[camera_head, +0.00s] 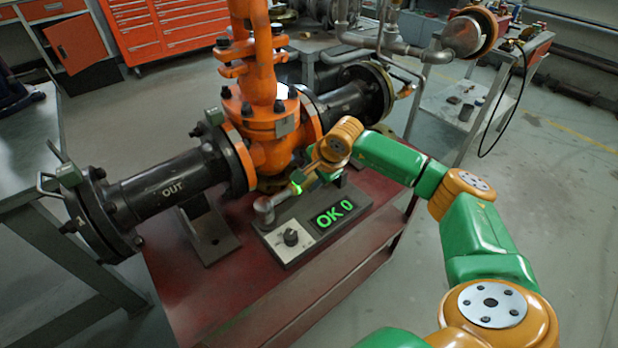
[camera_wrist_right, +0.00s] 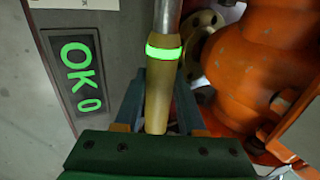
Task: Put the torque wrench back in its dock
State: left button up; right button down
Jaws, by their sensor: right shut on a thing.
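The torque wrench has a tan handle (camera_wrist_right: 157,95) with a glowing green ring, which also shows in the head view (camera_head: 296,188), and a metal shaft (camera_wrist_right: 167,16). My right gripper (camera_wrist_right: 157,108) is shut on the handle, with a finger on each side. The dock appears to be the grey box (camera_head: 283,243) with a black knob and a display (camera_head: 333,215) reading "OK 0" in green. The wrench is over the back of this box, its grey head end (camera_head: 264,206) near the box's left. I cannot tell whether it rests in a holder. My left gripper is out of view.
The orange gate valve (camera_head: 268,125) stands right behind the wrench, with a black pipe (camera_head: 165,190) marked OUT to the left. The red table (camera_head: 200,290) is bare at the front. A grey bench (camera_head: 35,215) is at left, a cart (camera_head: 470,100) at back right.

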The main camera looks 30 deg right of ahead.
jog(key=shift+f, duration=0.55)
jog(key=c, duration=0.6)
grip_release()
jog(key=shift+r, duration=0.1)
jog(key=shift+o, duration=0.9)
jog(key=shift+s, duration=0.1)
jog(key=v, duration=0.7)
